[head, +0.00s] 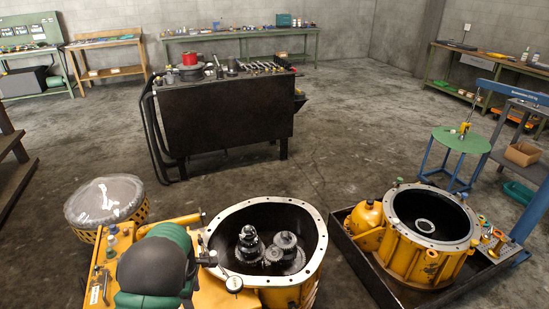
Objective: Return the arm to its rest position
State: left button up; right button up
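Neither of my grippers shows in the head view, and no arm of mine can be made out for sure. A yellow transmission housing (312,272) stands open at the bottom centre, with a pale bolted rim. Two dark gear stacks stand upright inside it, a taller one (249,244) and a lower one (286,250). A second yellow housing (415,262) sits open on the right, with a light ring (426,226) at its bottom.
The second housing stands in a black tray (362,273). A black workbench (225,112) with tools is behind. A green stool (461,141) stands at right, a covered yellow drum (105,198) at left. A black-and-green rounded object (152,268) is in front. Concrete floor lies open between.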

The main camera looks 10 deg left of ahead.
pick_arm(q)
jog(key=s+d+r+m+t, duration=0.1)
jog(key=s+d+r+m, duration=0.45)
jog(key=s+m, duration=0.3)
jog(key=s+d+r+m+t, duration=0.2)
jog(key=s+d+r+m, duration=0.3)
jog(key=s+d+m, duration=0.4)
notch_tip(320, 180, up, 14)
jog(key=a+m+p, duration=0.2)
jog(key=p, duration=1.2)
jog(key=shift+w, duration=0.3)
